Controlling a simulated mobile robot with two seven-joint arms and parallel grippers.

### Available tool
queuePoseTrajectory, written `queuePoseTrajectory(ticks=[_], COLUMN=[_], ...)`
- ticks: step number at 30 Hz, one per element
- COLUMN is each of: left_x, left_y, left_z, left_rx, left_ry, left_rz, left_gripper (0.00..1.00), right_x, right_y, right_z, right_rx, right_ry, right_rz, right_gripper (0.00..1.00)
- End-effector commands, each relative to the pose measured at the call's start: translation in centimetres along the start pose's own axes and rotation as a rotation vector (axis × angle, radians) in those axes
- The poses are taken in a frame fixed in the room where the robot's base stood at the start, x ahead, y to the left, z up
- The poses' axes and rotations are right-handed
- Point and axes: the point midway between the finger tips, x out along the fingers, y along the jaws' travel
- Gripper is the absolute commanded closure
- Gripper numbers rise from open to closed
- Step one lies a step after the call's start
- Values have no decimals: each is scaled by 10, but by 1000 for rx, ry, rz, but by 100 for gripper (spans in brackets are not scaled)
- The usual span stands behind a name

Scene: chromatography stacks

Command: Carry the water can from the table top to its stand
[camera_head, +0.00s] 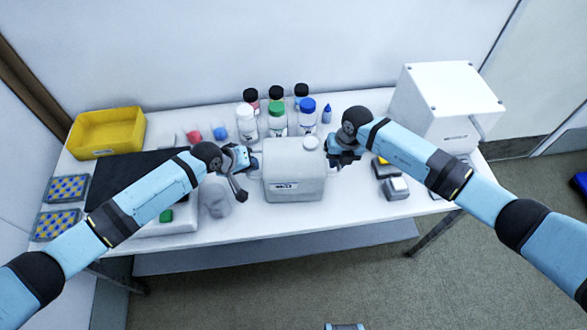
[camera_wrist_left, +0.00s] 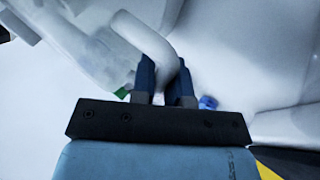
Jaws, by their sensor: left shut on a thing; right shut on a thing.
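The water can (camera_head: 293,172) is a white, boxy container with a round white cap and a small label on its front. It is upright at the middle of the table; whether its base touches the table top I cannot tell. My left gripper (camera_head: 251,160) is at its left side, shut on its left handle. In the left wrist view the fingers of the left gripper (camera_wrist_left: 165,78) close around a curved white handle (camera_wrist_left: 150,40). My right gripper (camera_head: 337,158) is at the can's right side, shut on it; its fingertips are partly hidden. I cannot make out the stand.
Several capped bottles (camera_head: 277,122) stand behind the can. A yellow bin (camera_head: 106,133) and blue-yellow racks (camera_head: 66,188) are at the left. A white machine (camera_head: 445,100) is at the right, with small boxes (camera_head: 395,188) before it. Floor (camera_head: 400,285) in front is largely clear.

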Motion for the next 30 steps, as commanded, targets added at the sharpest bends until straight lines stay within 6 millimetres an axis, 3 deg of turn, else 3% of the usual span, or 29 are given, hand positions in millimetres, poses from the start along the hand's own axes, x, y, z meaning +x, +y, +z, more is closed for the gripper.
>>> queuePoseTrajectory(ticks=[17,30], left_x=[-3,-29], left_y=[3,21], left_z=[-2,-13], left_rx=[1,0], left_ry=[2,2], left_rz=[2,2], left_gripper=[100,100], right_x=[-4,-38], right_y=[1,7], right_z=[2,1], right_rx=[0,0], right_ry=[-4,-3], right_rz=[1,1], right_gripper=[100,100])
